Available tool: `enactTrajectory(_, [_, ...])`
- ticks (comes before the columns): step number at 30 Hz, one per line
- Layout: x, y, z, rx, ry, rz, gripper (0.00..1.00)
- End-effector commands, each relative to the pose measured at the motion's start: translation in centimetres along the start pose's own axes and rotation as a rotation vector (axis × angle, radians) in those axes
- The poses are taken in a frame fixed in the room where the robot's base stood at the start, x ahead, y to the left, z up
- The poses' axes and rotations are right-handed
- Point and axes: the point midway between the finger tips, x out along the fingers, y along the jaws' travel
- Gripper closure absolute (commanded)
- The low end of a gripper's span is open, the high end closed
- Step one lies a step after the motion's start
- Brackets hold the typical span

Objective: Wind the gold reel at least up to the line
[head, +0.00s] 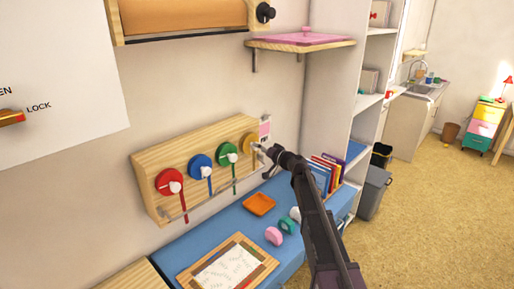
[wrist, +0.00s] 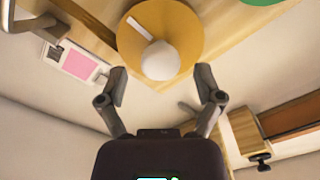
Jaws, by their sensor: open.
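The gold reel (head: 248,141) is at the right end of a wooden wall board (head: 150,161), partly hidden by my gripper in the head view. In the wrist view the gold reel (wrist: 185,25) shows as a gold disc with a pale rounded knob (wrist: 160,60) and a short white mark. My gripper (head: 266,151) is just in front of this reel. In the wrist view my open gripper (wrist: 161,80) has one finger on each side of the knob, with gaps showing. I cannot make out the gold ribbon's end or the line.
Red (head: 167,181), blue (head: 200,167) and green (head: 227,154) reels with hanging ribbons share the board. A thin rail (head: 182,213) runs below. A blue bench (head: 237,222) stands underneath, with an orange tray (head: 259,204). A pink-topped shelf (head: 300,41) is above right.

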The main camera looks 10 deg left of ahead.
Motion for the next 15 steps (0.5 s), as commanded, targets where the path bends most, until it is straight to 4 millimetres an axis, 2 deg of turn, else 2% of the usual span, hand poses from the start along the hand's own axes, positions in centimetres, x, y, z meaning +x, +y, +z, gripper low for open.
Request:
enactTrajectory(9, [-5.3,-0.1,0.1,0.0,0.001,0.002,0.15])
enactTrajectory(15, [-8.1,0.0,0.0,0.0,0.001,0.002,0.15])
